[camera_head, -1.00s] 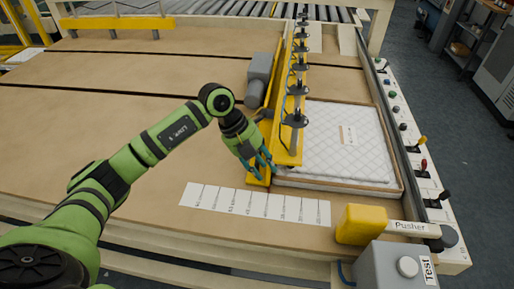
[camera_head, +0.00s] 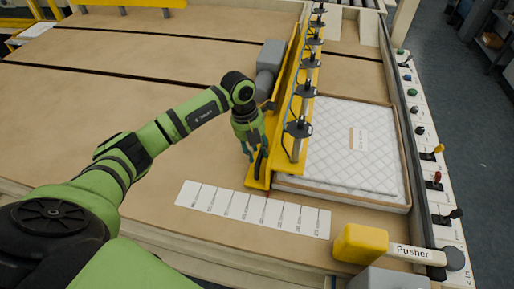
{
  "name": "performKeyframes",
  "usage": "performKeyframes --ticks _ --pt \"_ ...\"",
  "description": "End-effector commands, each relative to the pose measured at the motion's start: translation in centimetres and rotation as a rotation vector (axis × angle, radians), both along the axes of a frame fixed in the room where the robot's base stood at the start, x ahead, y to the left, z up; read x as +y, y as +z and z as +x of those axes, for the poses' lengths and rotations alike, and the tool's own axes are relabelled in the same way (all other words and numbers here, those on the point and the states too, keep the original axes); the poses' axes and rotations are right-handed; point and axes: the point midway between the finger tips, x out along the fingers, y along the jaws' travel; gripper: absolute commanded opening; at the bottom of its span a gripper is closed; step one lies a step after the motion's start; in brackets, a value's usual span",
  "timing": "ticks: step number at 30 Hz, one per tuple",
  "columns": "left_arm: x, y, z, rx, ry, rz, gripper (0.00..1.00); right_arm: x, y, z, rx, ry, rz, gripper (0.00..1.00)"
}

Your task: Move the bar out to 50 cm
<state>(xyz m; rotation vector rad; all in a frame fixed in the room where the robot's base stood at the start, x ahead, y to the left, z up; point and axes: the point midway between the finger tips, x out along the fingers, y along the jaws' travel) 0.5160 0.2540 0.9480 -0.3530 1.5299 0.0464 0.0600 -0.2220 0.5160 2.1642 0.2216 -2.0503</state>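The bar (camera_head: 281,128) is a long yellow beam with several black clamps along its top, running from near to far. Its near end stands just behind the middle of a white scale strip (camera_head: 252,209), whose figures are too small to read. My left gripper (camera_head: 257,158) points down at the left side of the bar's near end, close against its yellow plate. Whether its fingers grip the plate or only sit beside it, I cannot tell. My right gripper is out of view.
A quilted white pad (camera_head: 345,140) lies in a shallow tray right of the bar. A grey motor (camera_head: 269,62) sits on the bar's left. A yellow block labelled Pusher (camera_head: 361,244) is at the front right, near a control panel (camera_head: 428,135). The wooden table at left is clear.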

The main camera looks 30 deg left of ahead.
Motion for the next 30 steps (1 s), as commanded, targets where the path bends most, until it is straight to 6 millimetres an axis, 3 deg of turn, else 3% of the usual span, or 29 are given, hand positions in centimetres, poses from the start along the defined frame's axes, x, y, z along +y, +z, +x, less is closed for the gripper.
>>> performKeyframes --ticks 11,14,20,23,30 --pt "-0.2 -1.0 0.0 -0.001 0.000 0.001 0.35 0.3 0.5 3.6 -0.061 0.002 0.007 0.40" --pt "-0.2 -1.0 0.0 0.000 0.000 0.001 0.03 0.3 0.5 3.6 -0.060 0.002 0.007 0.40" --pt "0.0 -1.0 0.0 0.000 0.000 0.002 0.00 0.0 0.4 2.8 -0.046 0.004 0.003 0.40" --pt "1.4 -1.2 -0.3 0.002 0.003 0.005 0.00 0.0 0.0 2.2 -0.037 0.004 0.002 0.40" --pt "7.4 -1.4 -1.9 0.005 0.008 0.012 0.00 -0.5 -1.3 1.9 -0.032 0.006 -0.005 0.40"
